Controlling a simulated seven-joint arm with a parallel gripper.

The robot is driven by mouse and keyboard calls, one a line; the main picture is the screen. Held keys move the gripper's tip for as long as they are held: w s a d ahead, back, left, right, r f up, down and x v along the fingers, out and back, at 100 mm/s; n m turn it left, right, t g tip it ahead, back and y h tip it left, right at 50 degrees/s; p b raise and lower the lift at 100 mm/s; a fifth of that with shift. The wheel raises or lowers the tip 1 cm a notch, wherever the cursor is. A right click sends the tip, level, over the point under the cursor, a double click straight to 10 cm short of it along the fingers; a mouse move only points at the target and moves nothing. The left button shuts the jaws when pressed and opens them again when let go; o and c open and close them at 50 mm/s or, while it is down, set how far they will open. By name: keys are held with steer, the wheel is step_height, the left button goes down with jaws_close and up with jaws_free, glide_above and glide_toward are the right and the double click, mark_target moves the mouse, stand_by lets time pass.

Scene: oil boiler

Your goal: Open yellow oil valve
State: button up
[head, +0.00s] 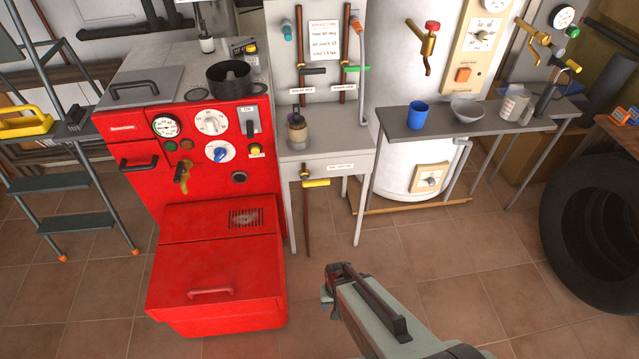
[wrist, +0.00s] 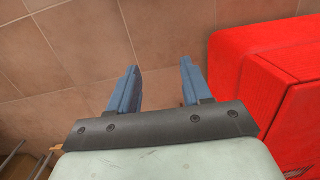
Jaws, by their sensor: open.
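A valve with a yellow lever handle (head: 316,183) sits on a thin brown vertical pipe (head: 307,220), just below the grey cabinet's small white label. The handle lies roughly horizontal, pointing right from the pipe. My gripper (head: 329,288) is in front of the cabinet, at the right of the red boiler's lower box, well apart from the valve. In the wrist view my gripper (wrist: 160,76) has its two blue fingers spread with nothing between them. The valve is not in the wrist view.
The red boiler (head: 215,262) stands left of my gripper, and its red side shows in the wrist view (wrist: 275,75). A grey side table (head: 440,125) holds a blue cup (head: 417,114) and a bowl (head: 467,109). A tire (head: 600,220) stands far right. Tiled floor between is clear.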

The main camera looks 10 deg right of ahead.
steer(key=w+a+r+m+t, duration=0.25)
steer(key=w+t, duration=0.25)
steer(key=w, duration=0.4)
steer(key=m+t, duration=1.4)
steer(key=m, duration=0.1)
glide_toward(320, 185)
steer(key=shift+h, duration=0.3)
steer(key=w, duration=1)
steer(key=shift+w+a+r, duration=0.2)
steer(key=shift+w, duration=0.2)
jaws_close()
